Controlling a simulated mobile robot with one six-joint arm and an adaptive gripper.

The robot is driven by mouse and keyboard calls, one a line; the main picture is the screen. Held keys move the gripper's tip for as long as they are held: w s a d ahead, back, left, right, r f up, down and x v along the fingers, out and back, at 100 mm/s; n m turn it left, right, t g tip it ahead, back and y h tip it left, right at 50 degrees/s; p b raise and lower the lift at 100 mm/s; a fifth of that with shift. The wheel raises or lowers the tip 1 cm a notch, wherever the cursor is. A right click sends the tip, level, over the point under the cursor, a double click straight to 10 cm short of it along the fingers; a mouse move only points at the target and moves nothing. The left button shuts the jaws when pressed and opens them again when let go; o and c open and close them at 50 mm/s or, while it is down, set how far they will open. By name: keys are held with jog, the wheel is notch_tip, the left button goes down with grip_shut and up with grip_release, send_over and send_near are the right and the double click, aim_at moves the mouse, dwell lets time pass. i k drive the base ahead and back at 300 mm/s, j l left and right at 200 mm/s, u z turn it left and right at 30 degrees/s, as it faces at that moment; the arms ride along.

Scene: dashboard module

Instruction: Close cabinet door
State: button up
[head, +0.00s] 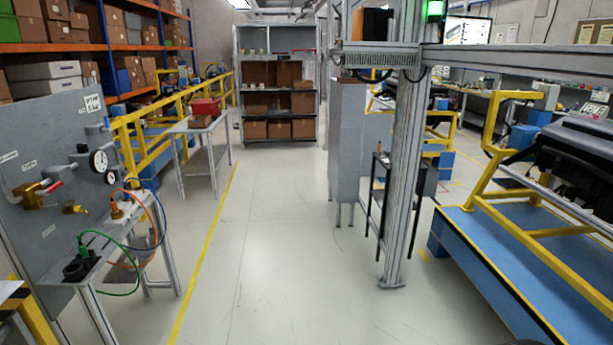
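A tall grey cabinet (347,140) on thin legs stands right of the aisle, partway down the hall. A flat grey panel (377,142) extends to its right and looks like its door standing open. An aluminium post (403,165) stands in front of the panel's right side and hides part of it. The cabinet's inside and the door's handle cannot be made out. My gripper is not in view.
The pale floor aisle (265,240) is clear. A small black stand (400,185) is beside the post. A gauge panel (60,165) and a cable table (120,225) line the left. A blue platform (500,250) with yellow rails is at right.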

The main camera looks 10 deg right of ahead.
aim_at(377, 128)
jog(key=i+z, duration=0.1)
jog(key=i, duration=1.9)
jog(key=i+u, duration=0.25)
jog(key=i, duration=0.4)
jog(key=i+u, duration=0.25)
jog(key=i, duration=0.45)
jog(key=i+l+u, duration=0.2)
jog(key=i, duration=0.45)
jog(key=i+z, duration=0.15)
jog(key=i, duration=0.35)
jog(key=i+z, duration=0.15)
jog(key=i, duration=0.35)
jog(key=i+j+z, duration=0.2)
jog(key=i, duration=0.35)
jog(key=i+z, duration=0.15)
jog(key=i, duration=4.3)
jog(key=i+z, duration=0.2)
jog(key=i, duration=0.8)
jog(key=i+j+z, duration=0.2)
jog(key=i, duration=0.8)
jog(key=i+l+u, duration=0.1)
jog(key=i+u, duration=0.3)
jog(key=i+l+u, duration=0.15)
jog(key=u, duration=0.25)
jog(key=i+l+u, duration=0.3)
jog(key=u, duration=2.5)
